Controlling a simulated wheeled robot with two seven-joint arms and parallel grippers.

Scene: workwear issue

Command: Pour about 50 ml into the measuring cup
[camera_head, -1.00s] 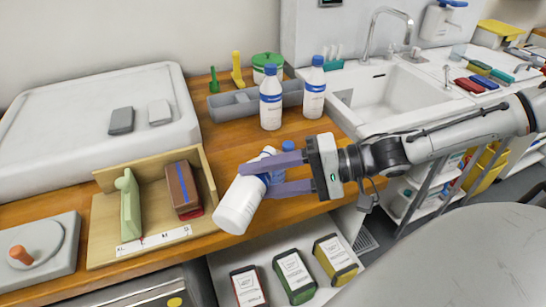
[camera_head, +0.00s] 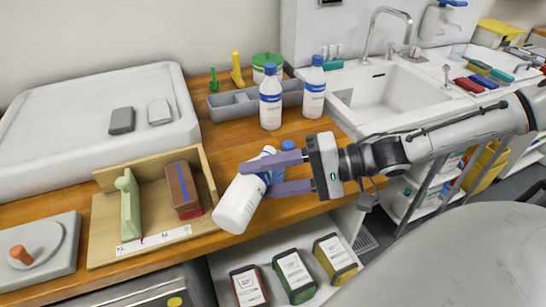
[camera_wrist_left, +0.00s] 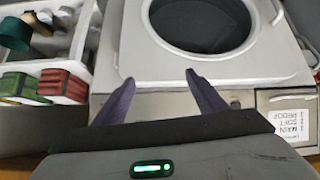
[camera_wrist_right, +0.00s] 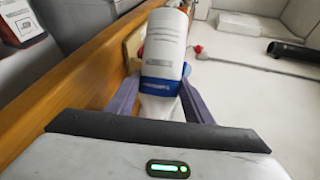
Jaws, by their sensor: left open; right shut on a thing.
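My right gripper (camera_head: 290,173) is shut on a white bottle (camera_head: 238,206) with a blue band and holds it strongly tilted over the counter's front edge. Its wide end points down and left in the head view. The right wrist view shows its printed label (camera_wrist_right: 166,40) and blue band between the fingers. A blue object (camera_head: 277,176) shows behind and between those fingers, mostly hidden; I cannot tell whether it is the measuring cup. No liquid stream is visible. My left gripper (camera_wrist_left: 160,82) is open and empty in its wrist view, in front of a machine with a round door (camera_wrist_left: 203,25).
Two capped bottles (camera_head: 270,100) (camera_head: 314,90) stand by a grey tray (camera_head: 232,107) behind my right gripper. A wooden holder (camera_head: 105,235) with a green and a brown block stands to the left. Packs (camera_head: 294,275) sit on a shelf below. The sink (camera_head: 385,95) is behind right.

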